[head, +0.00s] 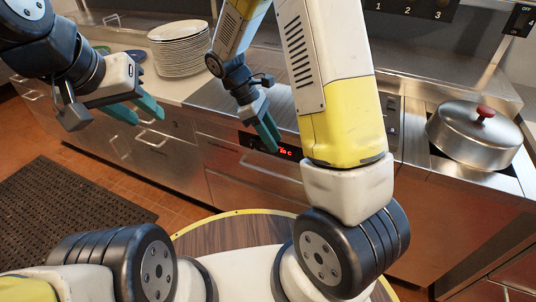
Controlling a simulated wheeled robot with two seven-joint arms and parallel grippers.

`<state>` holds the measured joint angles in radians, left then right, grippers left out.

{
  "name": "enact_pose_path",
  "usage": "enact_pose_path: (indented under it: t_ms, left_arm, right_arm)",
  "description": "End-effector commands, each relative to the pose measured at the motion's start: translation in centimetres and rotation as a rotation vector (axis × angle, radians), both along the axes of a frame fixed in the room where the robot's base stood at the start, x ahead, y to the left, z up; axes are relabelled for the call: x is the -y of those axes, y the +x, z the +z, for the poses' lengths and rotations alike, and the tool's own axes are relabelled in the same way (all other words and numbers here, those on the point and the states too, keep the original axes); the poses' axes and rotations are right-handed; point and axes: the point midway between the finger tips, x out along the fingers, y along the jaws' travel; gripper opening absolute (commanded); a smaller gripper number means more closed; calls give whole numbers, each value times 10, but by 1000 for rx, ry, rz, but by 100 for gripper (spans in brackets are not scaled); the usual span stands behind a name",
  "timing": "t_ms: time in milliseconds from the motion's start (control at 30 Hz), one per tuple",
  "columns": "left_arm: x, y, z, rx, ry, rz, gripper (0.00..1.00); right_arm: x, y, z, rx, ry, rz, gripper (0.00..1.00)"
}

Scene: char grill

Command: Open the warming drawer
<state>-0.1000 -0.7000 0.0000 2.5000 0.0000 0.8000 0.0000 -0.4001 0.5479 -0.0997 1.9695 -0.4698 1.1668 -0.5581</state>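The warming drawer (240,160) is a steel drawer front under the counter, with a dark control strip and red digits (287,153). A horizontal bar handle (262,169) runs below the strip. The drawer front looks flush with the cabinet; my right arm hides its right part. My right gripper (266,133) points down in front of the control strip, above the handle in the picture. Its teal fingers overlap in this view, so its opening is unclear.
A stack of white plates (180,50) stands on the counter behind the grippers. A lidded steel pan with a red knob (480,135) sits on the right. Other cabinet drawers (150,145) line the left. A black mat (65,205) lies on the tiled floor.

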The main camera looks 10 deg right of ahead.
Motion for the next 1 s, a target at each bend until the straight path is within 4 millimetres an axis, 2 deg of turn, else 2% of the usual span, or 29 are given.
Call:
enact_pose_path:
  t_ms: [33,300,700,800,1000]
  left_arm:
    - [0,0,0,0,0,0,36]
    - [0,0,0,0,0,0,36]
    - [0,0,0,0,0,0,36]
    - [0,0,0,0,0,0,36]
    - [0,0,0,0,0,0,36]
  right_arm:
    - [-3,3,-20,-61,-43,62,38]
    - [-6,14,-112,-370,-271,395,38]
    - [2,7,-245,-869,-658,896,38]
    - [2,21,-266,-1024,-801,1081,38]
    - [-14,57,-286,-1300,-1066,1349,38]
